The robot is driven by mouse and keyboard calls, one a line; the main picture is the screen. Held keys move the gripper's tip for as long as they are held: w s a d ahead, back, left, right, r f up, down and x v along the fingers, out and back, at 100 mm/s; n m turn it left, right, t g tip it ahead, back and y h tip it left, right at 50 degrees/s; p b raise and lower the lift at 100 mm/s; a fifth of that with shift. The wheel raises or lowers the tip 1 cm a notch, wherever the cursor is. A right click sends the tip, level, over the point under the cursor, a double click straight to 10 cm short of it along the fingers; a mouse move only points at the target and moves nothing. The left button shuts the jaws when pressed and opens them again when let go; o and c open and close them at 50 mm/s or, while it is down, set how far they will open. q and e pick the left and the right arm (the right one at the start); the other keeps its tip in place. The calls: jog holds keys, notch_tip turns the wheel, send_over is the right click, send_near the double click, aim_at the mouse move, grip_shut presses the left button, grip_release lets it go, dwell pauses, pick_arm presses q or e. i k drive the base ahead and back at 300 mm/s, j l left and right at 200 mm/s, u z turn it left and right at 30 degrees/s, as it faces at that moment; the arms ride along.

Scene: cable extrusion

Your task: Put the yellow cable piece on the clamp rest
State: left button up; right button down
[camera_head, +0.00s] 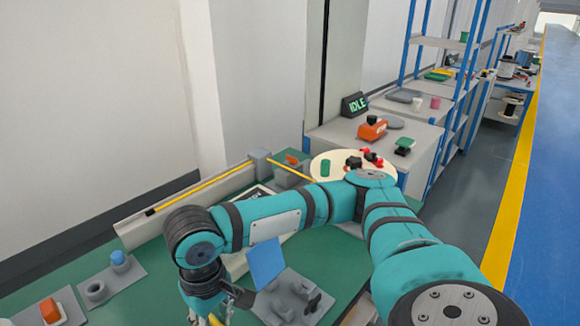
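A yellow cable (200,190) lies along the long grey trough at the back left, with a black mark near its left end. Its line shows again right of a grey block, as a short yellow stretch (288,170). My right gripper (218,312) points down at the bottom edge, and its fingertips are cut off. A small bit of yellow (214,320) shows between its fingers; I cannot tell whether it is held. A grey fixture with a blue plate (266,262) stands just right of the gripper. I cannot tell which fixture is the clamp rest. My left gripper is out of view.
A grey plate (128,278) with a blue-topped post and a ring is at left. An orange-topped block (50,310) is at bottom left. A round cream tray (322,172) with green, red and black pieces is behind my arm. The green tabletop (170,250) is bare around the gripper's left.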

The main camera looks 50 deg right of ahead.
aim_at(292, 302)
jog(key=k+l+u, duration=0.15)
jog(key=l, duration=0.25)
jog(key=l+u, duration=0.15)
jog(key=l, duration=0.25)
jog(key=k+l+u, duration=0.2)
jog(key=l, duration=0.15)
jog(key=k+l+u, duration=0.15)
jog(key=l, duration=0.2)
jog(key=k+l+u, duration=0.15)
jog(key=l, duration=0.2)
jog(key=k, duration=0.05)
